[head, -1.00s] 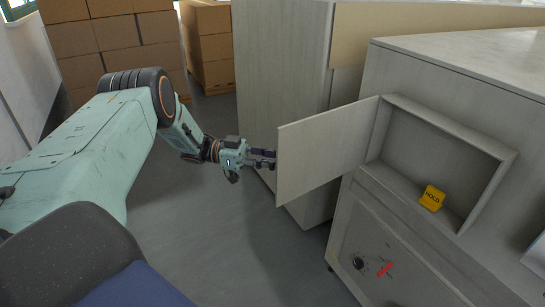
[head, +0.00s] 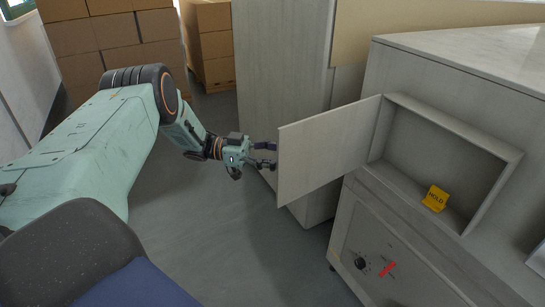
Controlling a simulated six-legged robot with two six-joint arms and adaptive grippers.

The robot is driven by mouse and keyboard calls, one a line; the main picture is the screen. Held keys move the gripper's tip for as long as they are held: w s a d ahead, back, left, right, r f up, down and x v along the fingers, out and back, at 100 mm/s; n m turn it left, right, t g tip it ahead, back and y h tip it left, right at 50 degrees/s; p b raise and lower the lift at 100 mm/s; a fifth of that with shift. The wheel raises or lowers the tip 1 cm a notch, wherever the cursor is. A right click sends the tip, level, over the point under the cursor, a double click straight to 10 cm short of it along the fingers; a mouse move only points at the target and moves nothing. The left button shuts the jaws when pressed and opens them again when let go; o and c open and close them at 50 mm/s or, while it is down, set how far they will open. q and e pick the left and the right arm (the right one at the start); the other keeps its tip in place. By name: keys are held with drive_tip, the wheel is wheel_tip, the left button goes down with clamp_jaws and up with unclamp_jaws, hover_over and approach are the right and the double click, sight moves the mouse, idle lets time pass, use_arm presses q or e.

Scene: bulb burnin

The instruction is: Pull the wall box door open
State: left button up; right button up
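The wall box door (head: 326,152) is a pale grey panel. It stands swung open to the left of the wall box (head: 508,185), hinged on the box's left side. Inside the open box is a yellow tag marked HOLD (head: 435,199). My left gripper (head: 265,154) is at the door's free left edge. Its fingers are spread apart with a gap between them and hold nothing visible. Any handle on the door's far face is hidden. My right gripper is out of view.
Below the box, a grey panel carries a black knob (head: 361,263) and a red lever (head: 388,269). A tall pale cabinet (head: 285,85) stands behind the door. Stacked cardboard boxes (head: 120,40) are at the back left. The grey floor (head: 215,225) below my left arm is clear.

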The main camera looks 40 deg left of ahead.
use_arm(q)
drive_tip(key=shift+o, duration=0.8)
drive_tip(key=shift+w+d+r, duration=0.1)
drive_tip(key=shift+w+d, duration=0.15)
drive_tip(key=shift+w, duration=0.2)
drive_tip(key=shift+s+a, duration=0.2)
drive_tip(key=shift+a, duration=0.05)
drive_tip(key=shift+d, duration=0.15)
drive_tip(key=shift+a, duration=0.2)
drive_tip(key=v, duration=1.2)
drive_tip(key=shift+s, duration=0.2)
